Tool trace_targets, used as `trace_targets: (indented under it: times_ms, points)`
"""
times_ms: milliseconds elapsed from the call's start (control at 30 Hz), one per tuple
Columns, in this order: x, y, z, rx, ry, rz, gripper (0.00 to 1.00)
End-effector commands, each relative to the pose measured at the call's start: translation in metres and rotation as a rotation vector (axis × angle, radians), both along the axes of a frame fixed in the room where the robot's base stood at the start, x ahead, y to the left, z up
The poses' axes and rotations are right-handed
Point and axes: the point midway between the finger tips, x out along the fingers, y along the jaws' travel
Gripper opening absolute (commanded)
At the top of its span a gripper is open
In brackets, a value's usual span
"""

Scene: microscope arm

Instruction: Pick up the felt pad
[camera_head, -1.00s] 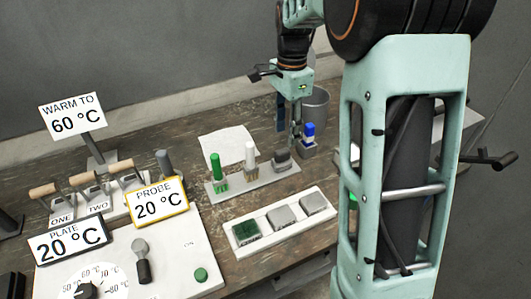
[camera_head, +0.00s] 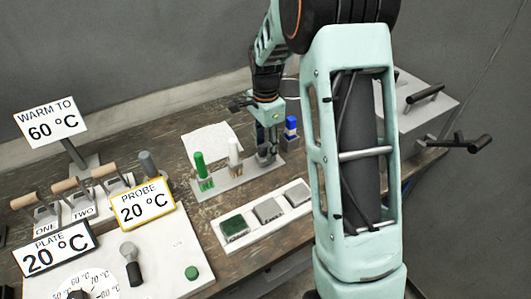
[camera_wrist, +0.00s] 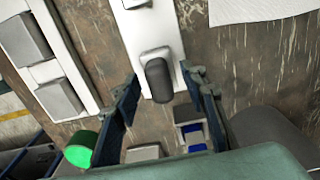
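The felt pad seems to be the dark grey, rounded block (camera_wrist: 158,78) at the end of the pale tool rack (camera_wrist: 150,38) in the wrist view. In the head view it stands at the right end of the rack (camera_head: 238,174), partly hidden by my gripper (camera_head: 267,145). In the wrist view my gripper (camera_wrist: 163,82) is open, with one finger on each side of the block's near end. I see gaps between the fingers and the block. I cannot tell how far above the rack the fingertips are.
A blue-capped item (camera_head: 291,131) stands close to my gripper's right. A tray of square blocks (camera_head: 265,216) lies in front; a white cloth (camera_head: 208,140) lies behind.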

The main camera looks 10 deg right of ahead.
Motion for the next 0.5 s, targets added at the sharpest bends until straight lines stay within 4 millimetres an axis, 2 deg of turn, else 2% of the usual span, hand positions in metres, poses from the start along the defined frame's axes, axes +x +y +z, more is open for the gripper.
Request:
trace_targets:
  times_ms: [233, 500]
  points:
    - [-0.0001, 0.0001, -0.0019, 0.000, 0.000, 0.000, 0.38]
    - [-0.0001, 0.0002, -0.0015, 0.000, 0.000, 0.001, 0.08]
